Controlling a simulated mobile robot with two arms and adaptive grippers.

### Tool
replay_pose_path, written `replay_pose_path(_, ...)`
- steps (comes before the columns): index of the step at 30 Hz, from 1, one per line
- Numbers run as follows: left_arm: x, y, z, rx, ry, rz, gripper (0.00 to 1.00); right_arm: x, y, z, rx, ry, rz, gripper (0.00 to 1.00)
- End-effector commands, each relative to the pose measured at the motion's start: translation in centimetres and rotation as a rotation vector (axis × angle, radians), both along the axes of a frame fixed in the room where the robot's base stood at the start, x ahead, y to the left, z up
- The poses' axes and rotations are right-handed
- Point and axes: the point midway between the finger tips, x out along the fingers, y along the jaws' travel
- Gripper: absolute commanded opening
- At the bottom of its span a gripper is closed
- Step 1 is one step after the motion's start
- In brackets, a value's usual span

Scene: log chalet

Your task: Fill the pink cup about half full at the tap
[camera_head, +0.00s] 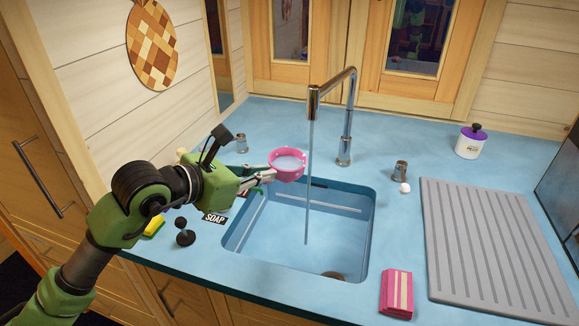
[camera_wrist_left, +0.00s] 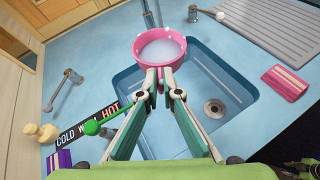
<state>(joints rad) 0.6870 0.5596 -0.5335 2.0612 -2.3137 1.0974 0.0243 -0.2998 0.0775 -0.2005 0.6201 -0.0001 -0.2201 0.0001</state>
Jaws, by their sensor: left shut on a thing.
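The pink cup (camera_head: 288,176) is upright above the sink's back left part, held at its side by my left gripper (camera_head: 267,174). The wrist view shows the gripper's two fingers closed on the near side of the cup (camera_wrist_left: 140,52). Pale, whitish-blue liquid shows inside the cup; its exact depth is hard to tell. The chrome tap (camera_head: 347,120) arches over the sink (camera_head: 368,225). A thin water stream (camera_head: 307,205) falls from its spout, just right of the cup, down into the sink.
A green lever (camera_wrist_left: 92,128) sits by a COLD WARM HOT strip (camera_wrist_left: 88,124) left of the sink.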

Motion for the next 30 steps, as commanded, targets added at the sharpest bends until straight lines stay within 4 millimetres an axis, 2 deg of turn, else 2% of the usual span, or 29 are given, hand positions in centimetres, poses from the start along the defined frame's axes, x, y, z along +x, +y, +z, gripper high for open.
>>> replay_pose_path(30,-4.4,6.0,2.8,0.0,-0.003,0.001,0.0,0.0,-0.3,-0.9,-0.004,0.0,0.001,0.24)
